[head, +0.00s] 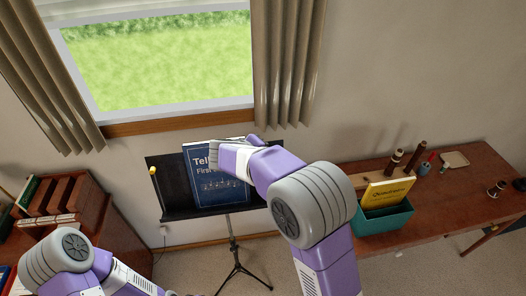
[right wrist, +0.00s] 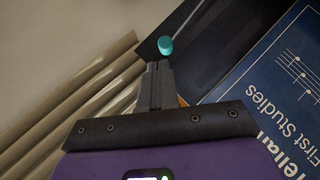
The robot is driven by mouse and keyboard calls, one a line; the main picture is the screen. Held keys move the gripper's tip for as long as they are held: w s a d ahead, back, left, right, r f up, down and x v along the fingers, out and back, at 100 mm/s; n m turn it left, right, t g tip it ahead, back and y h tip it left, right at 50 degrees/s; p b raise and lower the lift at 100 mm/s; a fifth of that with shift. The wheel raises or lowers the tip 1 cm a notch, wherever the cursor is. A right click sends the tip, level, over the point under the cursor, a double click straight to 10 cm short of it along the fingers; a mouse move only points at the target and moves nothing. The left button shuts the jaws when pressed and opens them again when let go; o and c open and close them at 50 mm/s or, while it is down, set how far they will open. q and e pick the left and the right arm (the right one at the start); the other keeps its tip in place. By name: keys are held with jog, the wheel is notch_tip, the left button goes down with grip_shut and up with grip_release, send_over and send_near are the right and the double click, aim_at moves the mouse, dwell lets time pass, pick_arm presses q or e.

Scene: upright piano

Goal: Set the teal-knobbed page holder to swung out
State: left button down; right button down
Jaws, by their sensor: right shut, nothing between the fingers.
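The teal knob (right wrist: 165,46) of the page holder shows in the right wrist view, against the black music stand (right wrist: 210,45). My right gripper (right wrist: 158,68) is shut and empty, its fingertips just short of the knob in the picture; I cannot tell whether they touch. In the head view my right arm and hand cover the stand's right part, hiding the teal knob and my fingertips. The blue book (head: 222,188) rests on the stand (head: 172,192). A yellow knob (head: 153,170) shows at the stand's left edge. My left arm is low at left, its gripper out of view.
A window with curtains (head: 288,60) is behind the stand. At right, a wooden desk (head: 440,205) holds a teal box (head: 385,220) with a yellow book (head: 388,191). A wooden cabinet (head: 105,215) stands at left. The stand's tripod (head: 237,265) is on the floor.

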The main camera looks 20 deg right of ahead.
jog(key=w+a+v, duration=0.1)
jog(key=w+v, duration=0.1)
jog(key=v, duration=1.1)
jog(key=shift+w+r+p, duration=0.25)
jog(key=shift+r+p, duration=0.05)
jog(key=shift+p, duration=0.05)
jog(key=shift+a, duration=0.1)
